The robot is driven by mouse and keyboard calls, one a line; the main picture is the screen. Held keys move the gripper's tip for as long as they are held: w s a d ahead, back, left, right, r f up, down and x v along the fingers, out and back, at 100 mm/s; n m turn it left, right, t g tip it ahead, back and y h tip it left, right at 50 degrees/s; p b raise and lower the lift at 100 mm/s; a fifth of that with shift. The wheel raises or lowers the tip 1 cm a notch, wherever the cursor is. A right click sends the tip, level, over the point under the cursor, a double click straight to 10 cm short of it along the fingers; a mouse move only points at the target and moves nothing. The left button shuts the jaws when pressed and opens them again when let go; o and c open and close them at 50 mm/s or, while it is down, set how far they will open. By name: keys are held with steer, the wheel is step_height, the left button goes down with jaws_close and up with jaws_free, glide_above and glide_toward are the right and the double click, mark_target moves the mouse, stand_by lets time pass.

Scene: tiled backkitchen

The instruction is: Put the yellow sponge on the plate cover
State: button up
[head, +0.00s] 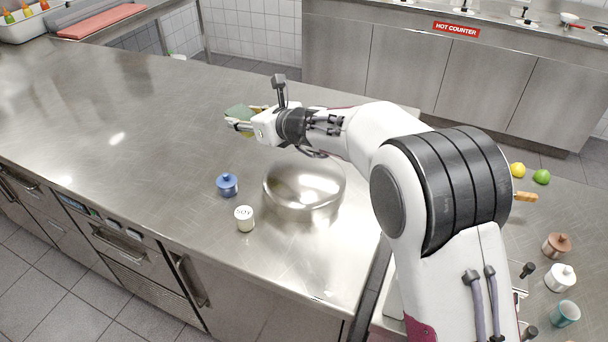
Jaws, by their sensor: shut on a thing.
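The plate cover (303,190) is a shiny round metal dome on the steel counter, in front of my forearm. My gripper (236,122) is beyond it and to its left, pointing left. It is shut on the yellow sponge (240,112), which shows mostly a green face with a little yellow at its edge. The fingers and wrist hide part of the sponge. I cannot tell how far the sponge is above the counter.
A blue lidded pot (227,185) and a white jar labelled SOY (244,218) stand left of the cover. The left of the counter (90,120) is clear. A lemon (517,170), a lime (541,177) and several small pots are at the right, beyond my arm.

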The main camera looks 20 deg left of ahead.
steer(key=w+d+r+m+t, duration=0.15)
steer(key=w+d, duration=0.25)
steer(key=d, duration=1)
steer(key=n+g, duration=0.2)
glide_above(306, 177)
steer(key=shift+f, duration=0.75)
steer(key=shift+m, duration=0.25)
steer(key=shift+f, duration=3.15)
steer(key=shift+f, duration=1.85)
steer(key=shift+f, duration=0.15)
